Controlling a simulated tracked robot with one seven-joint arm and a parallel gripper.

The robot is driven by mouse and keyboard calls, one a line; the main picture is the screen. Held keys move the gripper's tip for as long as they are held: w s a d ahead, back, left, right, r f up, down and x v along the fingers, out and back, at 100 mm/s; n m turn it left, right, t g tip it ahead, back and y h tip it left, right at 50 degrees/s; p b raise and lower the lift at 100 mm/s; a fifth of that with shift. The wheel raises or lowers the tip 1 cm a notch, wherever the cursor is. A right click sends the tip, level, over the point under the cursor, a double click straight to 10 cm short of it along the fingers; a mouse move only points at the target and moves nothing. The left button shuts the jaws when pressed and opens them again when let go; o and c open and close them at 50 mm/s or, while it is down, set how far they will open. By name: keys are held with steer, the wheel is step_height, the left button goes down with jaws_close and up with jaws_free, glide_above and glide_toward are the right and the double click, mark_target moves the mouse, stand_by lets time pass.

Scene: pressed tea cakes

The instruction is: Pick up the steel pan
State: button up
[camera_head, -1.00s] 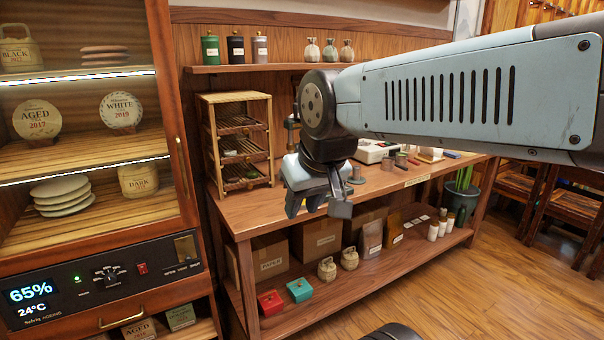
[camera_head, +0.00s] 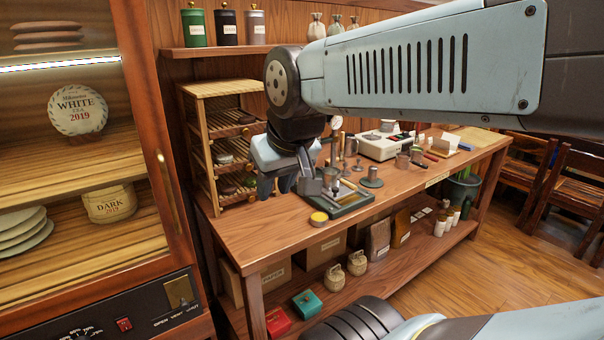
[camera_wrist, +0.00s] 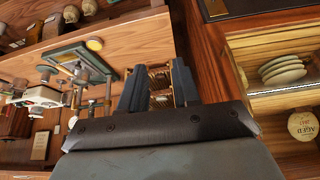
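My gripper (camera_head: 288,186) is open and empty above the left part of the wooden workbench (camera_head: 262,232). In the wrist view its two dark fingers (camera_wrist: 160,88) stand apart with nothing between them. I cannot tell for sure which thing is the steel pan. A grey metal cup-like vessel (camera_head: 331,176) stands by a green tray (camera_head: 345,209), just right of my gripper in the head view, partly covered by it. A low round grey piece with a small post (camera_head: 372,178) stands farther right. The gripper does not visibly hold either of them.
A yellow-topped tin (camera_head: 319,218) is at the green tray's front. A white scale (camera_head: 383,145) is behind. A wooden rack (camera_head: 208,145) stands at the bench's left end, and a tea cabinet (camera_head: 150,95) is left of it. The bench's front left is clear.

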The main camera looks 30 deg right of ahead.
steer(key=shift+w+d+m, duration=0.3)
steer(key=shift+w+d, duration=0.35)
